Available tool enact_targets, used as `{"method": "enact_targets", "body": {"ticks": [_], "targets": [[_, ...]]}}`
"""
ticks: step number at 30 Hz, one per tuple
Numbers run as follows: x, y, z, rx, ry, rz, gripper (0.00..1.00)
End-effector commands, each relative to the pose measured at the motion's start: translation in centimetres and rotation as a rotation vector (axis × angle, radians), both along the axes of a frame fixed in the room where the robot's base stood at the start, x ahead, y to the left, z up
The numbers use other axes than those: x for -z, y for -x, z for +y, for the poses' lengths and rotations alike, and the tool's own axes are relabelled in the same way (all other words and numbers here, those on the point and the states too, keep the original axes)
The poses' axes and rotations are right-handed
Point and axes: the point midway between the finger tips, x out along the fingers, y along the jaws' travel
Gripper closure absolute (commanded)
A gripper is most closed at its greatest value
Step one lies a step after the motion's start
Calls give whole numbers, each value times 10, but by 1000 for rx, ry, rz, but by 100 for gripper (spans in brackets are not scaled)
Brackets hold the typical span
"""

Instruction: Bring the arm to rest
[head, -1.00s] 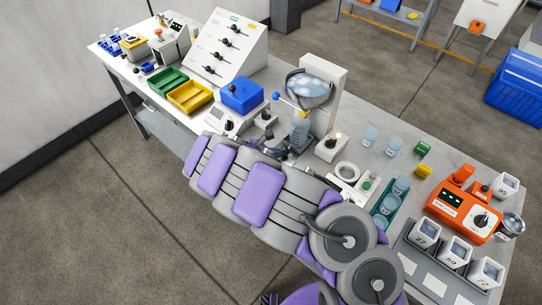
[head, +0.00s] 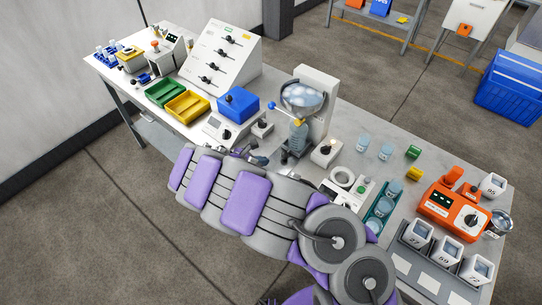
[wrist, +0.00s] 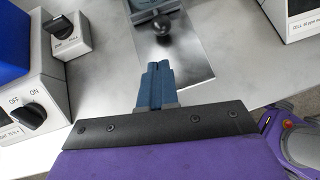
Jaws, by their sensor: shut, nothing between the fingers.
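My gripper (wrist: 155,84) shows in the wrist view as two blue fingers pressed together, with nothing between them. It hangs over the near edge of the grey-white bench (head: 335,150), in front of a black ball knob on a metal plate (wrist: 161,25). In the head view my grey and purple arm stretches from the lower right toward the bench's near edge. The fingertips are hard to make out there, near the foot of the ice machine (head: 303,97).
A blue box (head: 238,104) and a dial unit (head: 222,130) stand left of the ice machine. Green (head: 165,92) and yellow (head: 187,107) trays lie farther left. Clear cups (head: 363,143), a teal rack (head: 381,208) and an orange device (head: 450,208) are to the right. Floor lies open in front.

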Motion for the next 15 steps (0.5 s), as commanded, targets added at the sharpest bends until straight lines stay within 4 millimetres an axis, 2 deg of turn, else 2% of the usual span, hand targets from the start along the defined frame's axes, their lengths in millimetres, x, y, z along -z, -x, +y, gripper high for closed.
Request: {"method": "enact_targets", "body": {"ticks": [3, 7, 15], "targets": [[-18, 14, 17, -3, 0, 0, 100], [-33, 25, 25, 0, -3, -2, 100], [-45, 37, 38, 2, -2, 1, 100]]}}
